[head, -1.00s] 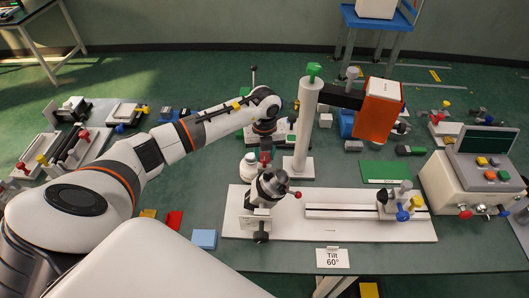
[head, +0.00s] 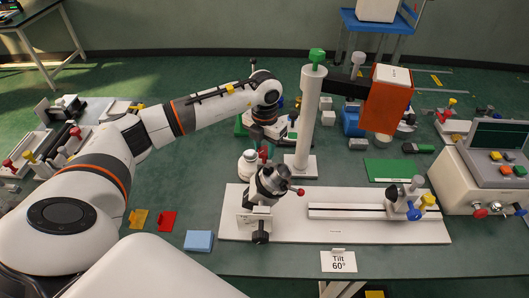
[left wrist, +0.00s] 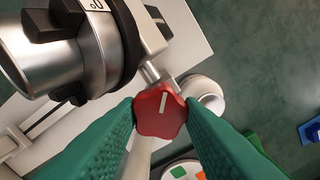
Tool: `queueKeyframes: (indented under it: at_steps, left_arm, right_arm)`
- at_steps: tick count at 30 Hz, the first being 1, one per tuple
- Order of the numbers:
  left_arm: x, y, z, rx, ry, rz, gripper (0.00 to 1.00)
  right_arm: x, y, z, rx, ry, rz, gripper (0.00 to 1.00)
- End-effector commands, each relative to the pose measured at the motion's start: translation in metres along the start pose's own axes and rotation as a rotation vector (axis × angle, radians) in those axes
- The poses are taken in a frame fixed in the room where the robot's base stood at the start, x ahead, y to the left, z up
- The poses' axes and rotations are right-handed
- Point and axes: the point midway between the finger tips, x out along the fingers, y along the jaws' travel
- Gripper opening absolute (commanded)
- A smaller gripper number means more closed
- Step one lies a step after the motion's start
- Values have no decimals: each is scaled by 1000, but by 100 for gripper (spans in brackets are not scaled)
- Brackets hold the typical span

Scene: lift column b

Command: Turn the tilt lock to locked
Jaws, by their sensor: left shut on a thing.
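The red lobed knob (left wrist: 160,110), with a white line on its face, sits on a short metal shaft beside the silver tilting head (left wrist: 60,55). In the left wrist view the green fingers of my left gripper (left wrist: 160,122) are on either side of the knob and shut on it. The white line runs nearly upright in that view. In the head view the tilting head (head: 268,184) stands on a white base plate (head: 290,230), and my left gripper (head: 264,148) is just behind it. The knob is mostly hidden there. A "Tilt 60°" card (head: 338,262) stands in front. My right gripper is out of view.
A white column (head: 308,120) with an orange block (head: 385,100) stands close to the right of my left gripper. A white round piece (head: 248,162) is close by on the left. A console (head: 490,175) is at the right.

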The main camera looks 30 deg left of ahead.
Motion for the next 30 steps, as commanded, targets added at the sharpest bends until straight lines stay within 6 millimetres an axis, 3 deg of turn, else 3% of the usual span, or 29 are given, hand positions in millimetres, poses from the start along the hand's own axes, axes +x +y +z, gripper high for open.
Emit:
queueKeyframes:
  at_steps: [9, 30]
  left_arm:
    - [2, 0, -1, 301, 6, -2, 11]
    - [1, 0, -1, 959, 7, -3, 11]
  right_arm:
    - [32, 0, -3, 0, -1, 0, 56]
    - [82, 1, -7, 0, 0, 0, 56]
